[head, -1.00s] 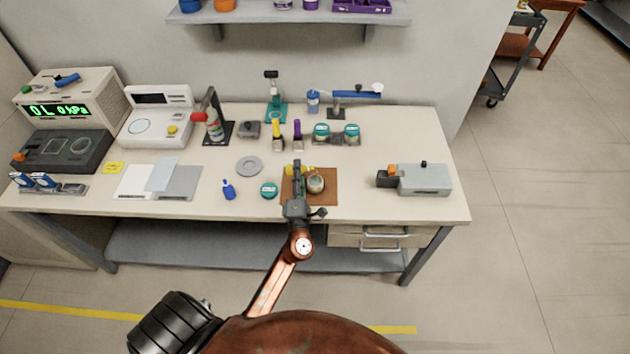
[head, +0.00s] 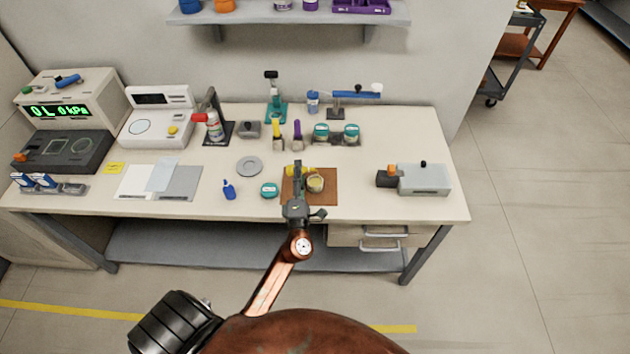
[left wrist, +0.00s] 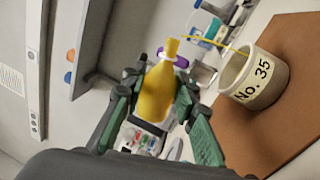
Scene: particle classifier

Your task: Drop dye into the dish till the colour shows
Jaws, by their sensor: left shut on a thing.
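My left gripper (head: 297,170) is shut on a yellow squeeze bottle (left wrist: 157,92), seen between its fingers in the left wrist view. The bottle is tilted well over relative to the dish, and its thin bent spout reaches over the dish's rim. The dish (left wrist: 259,82), a small grey pot labelled No. 35, stands upright on the brown mat (left wrist: 280,125). In the head view the dish (head: 315,184) is just right of the gripper, and its inside looks yellowish. Yellow parts of the bottle show on both sides of the fingers. My right gripper is out of view.
A teal-lidded jar (head: 269,190) and a blue dropper bottle (head: 229,190) stand left of the mat. A grey disc (head: 249,166) lies behind them. A grey box device (head: 424,180) is to the right. Several bottles and stands line the back.

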